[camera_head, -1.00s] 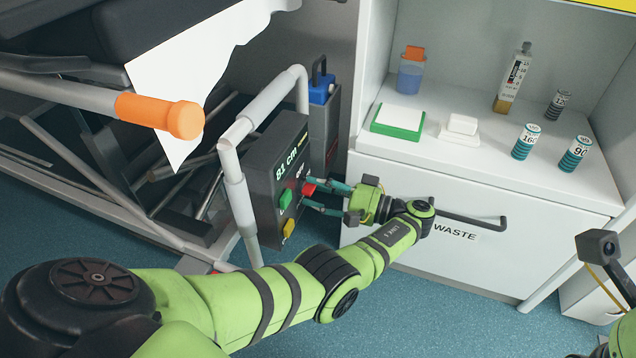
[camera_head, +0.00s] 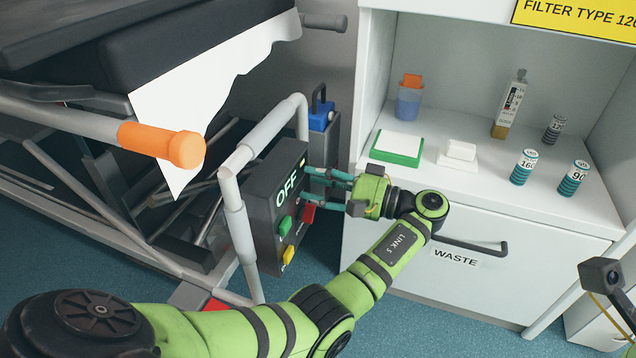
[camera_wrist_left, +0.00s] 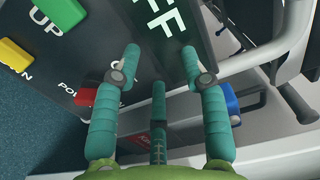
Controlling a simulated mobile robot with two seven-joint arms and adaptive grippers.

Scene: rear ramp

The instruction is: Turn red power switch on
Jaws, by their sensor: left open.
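The red power switch (camera_head: 308,213) is on the dark control box (camera_head: 262,208), whose display (camera_head: 286,188) reads OFF. In the left wrist view the red switch (camera_wrist_left: 85,97) is left of the fingers, beside a partly hidden POWER label. My left gripper (camera_head: 308,180) is open, with its teal fingers at the box face just above the red switch. In the left wrist view, its fingertips (camera_wrist_left: 161,53) straddle the area under the OFF display, apart from the switch. I cannot tell whether they touch the panel. My right gripper is out of view.
A green button (camera_head: 285,226) and a yellow one (camera_head: 288,254) sit near the red switch. A grey tube rail (camera_head: 236,195) runs around the box. The white WASTE cabinet (camera_head: 480,285) stands right of my arm; a blue-topped case (camera_head: 321,117) is behind.

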